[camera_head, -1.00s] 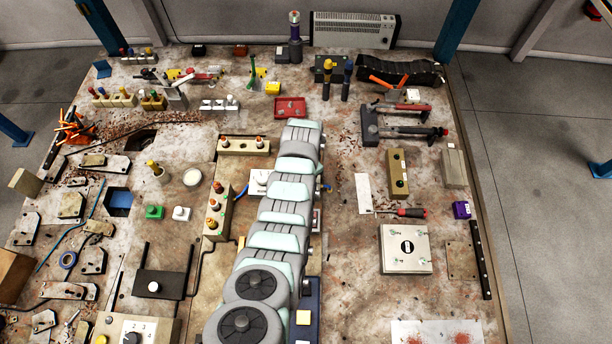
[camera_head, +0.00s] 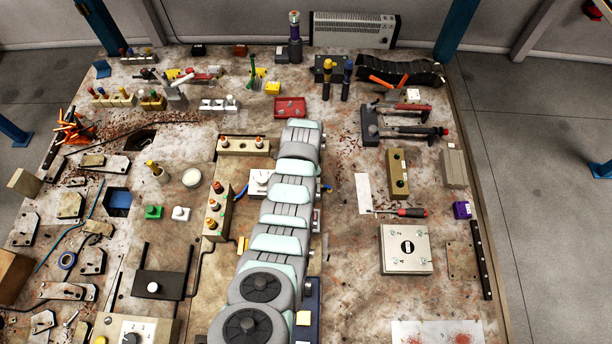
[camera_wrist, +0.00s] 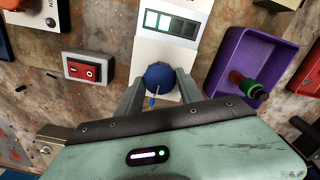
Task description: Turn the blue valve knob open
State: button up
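The blue valve knob (camera_wrist: 159,77) is round, with a thin pointer on its near side, on a white panel in the wrist view. My gripper (camera_wrist: 160,82) has one finger on each side of the knob, the tips close to its edges. I cannot tell whether the fingers touch it or a small gap is left. In the head view my own arm covers the middle of the bench and hides the knob and the gripper.
In the wrist view a display (camera_wrist: 171,24) sits above the knob. A red rocker switch (camera_wrist: 83,69) is to the left. A purple tray (camera_wrist: 236,55) with a green-and-red plug (camera_wrist: 248,86) stands close on the right. In the head view the bench is crowded, with a red tray (camera_head: 291,106) beyond my arm.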

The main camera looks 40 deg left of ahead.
jog(key=o, duration=0.4)
jog(key=shift+o, duration=0.2)
jog(key=shift+r, duration=0.1)
notch_tip(320, 180, up, 11)
jog(key=b, duration=0.2)
jog(key=shift+f, duration=0.2)
dwell(0.5)
